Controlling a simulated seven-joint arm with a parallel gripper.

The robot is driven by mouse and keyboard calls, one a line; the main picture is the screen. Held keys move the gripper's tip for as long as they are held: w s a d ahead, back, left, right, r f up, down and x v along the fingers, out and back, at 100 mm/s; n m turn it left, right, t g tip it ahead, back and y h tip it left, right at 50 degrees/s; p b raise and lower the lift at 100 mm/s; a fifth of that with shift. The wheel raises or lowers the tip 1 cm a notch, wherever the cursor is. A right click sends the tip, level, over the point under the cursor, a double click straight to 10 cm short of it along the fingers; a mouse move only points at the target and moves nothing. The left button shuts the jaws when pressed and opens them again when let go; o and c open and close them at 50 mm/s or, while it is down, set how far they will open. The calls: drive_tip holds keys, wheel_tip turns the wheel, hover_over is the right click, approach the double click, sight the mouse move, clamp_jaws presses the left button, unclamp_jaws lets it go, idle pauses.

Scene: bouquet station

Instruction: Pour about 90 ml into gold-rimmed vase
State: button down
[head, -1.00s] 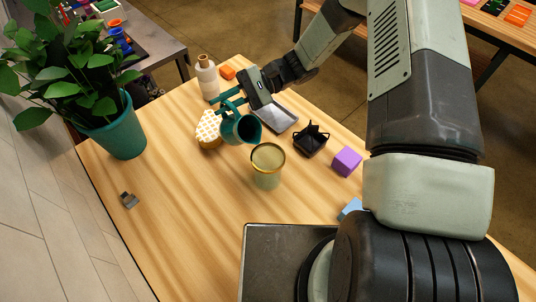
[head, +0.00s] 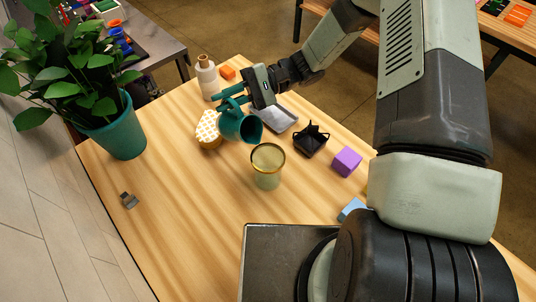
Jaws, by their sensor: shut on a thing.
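The gold-rimmed vase (head: 267,178) stands upright on the wooden table, pale green with a gold band at its mouth. My gripper (head: 240,98) is shut on a teal jug (head: 232,124) and holds it behind and left of the vase. The jug is tilted, its mouth turned toward the right and down, near the vase's rim and apart from it in the picture. No stream of liquid shows. The level inside the vase cannot be made out.
A yellow-patterned pot (head: 209,130) stands left of the jug, a white bottle (head: 207,80) behind it. A potted plant (head: 122,130) stands left.

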sight(237, 106)
drive_tip(key=shift+d+r, duration=0.1)
drive_tip(key=shift+r, duration=0.1)
drive_tip(key=shift+s+d+r+n+y, duration=0.2)
drive_tip(key=shift+s+r+n+y, duration=0.1)
drive_tip(key=shift+n+y, duration=0.15)
drive_tip(key=shift+s+d+r+n, duration=0.25)
drive_tip(key=shift+d+r+n, duration=0.2)
drive_tip(key=shift+n, duration=0.2)
idle(0.9)
drive_tip(key=shift+s+d+r+n+y, duration=0.3)
drive_tip(key=shift+s+d+n, duration=0.1)
drive_tip(key=shift+s+d, duration=0.25)
idle(0.3)
drive_tip(key=w+a+f+m+h, duration=0.1)
drive_tip(key=w+a+f+m, duration=0.1)
drive_tip(key=a+f+m, duration=0.1)
drive_tip(key=shift+w+a+f+m+h, duration=0.1)
drive_tip(key=shift+w+a+m+h, duration=0.05)
drive_tip(key=shift+w+m+h, duration=0.2)
drive_tip(key=shift+w+a+f+m+h, duration=0.2)
drive_tip(key=shift+f+m, duration=0.2)
drive_tip(key=shift+f, duration=0.05)
drive_tip(key=shift+w+a+f+m+h, duration=0.15)
drive_tip(key=shift+a+f+m+h, duration=0.05)
drive_tip(key=shift+f+m, duration=0.2)
drive_tip(key=shift+w+a+f+m+h, duration=0.2)
drive_tip(key=shift+f+m, duration=0.15)
drive_tip(key=shift+f, duration=0.1)
drive_tip(key=shift+f, duration=0.1)
idle(0.7)
